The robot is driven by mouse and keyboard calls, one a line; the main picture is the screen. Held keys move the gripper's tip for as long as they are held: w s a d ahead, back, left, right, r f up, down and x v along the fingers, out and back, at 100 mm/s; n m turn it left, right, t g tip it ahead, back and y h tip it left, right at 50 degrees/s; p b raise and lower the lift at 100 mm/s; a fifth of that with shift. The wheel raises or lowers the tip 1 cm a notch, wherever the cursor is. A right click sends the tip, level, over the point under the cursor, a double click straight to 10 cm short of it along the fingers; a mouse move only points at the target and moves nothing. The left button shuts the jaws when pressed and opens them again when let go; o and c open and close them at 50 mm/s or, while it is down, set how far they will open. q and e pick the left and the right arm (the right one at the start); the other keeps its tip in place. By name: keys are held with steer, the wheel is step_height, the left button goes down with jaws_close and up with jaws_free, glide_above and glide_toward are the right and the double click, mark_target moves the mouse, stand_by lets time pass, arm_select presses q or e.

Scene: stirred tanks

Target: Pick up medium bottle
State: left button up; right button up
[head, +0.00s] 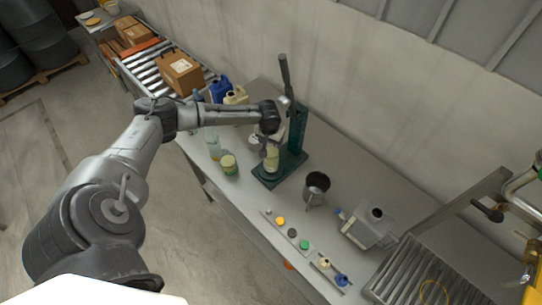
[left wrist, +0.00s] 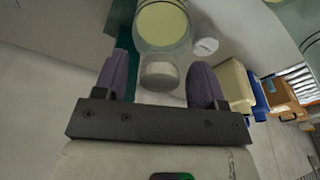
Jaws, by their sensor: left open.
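My left gripper (head: 274,131) reaches in from the left above the green press (head: 297,133). A clear bottle with pale yellow contents (head: 272,158) stands upright on the press base, just below the gripper. In the left wrist view, my left gripper (left wrist: 162,64) has its two purple fingers apart. A clear bottle with a white cap (left wrist: 160,74) and pale yellow contents shows between and beyond them; I cannot tell whether they touch it. A clear bottle (head: 212,141) and a squat jar with a yellow-green lid (head: 229,164) stand left of the press. My right gripper is not in view.
Blue (head: 220,90) and cream (head: 236,96) jugs stand behind the arm. A steel cup (head: 316,185), a strip of coloured caps (head: 292,233) and a grey container (head: 368,227) are to the right. A small white-capped item (left wrist: 205,46) is close by in the wrist view.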

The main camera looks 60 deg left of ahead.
arm_select(q)
steer(key=shift+f, duration=0.25)
steer(key=shift+c, duration=0.2)
jaws_close()
stand_by(0.3)
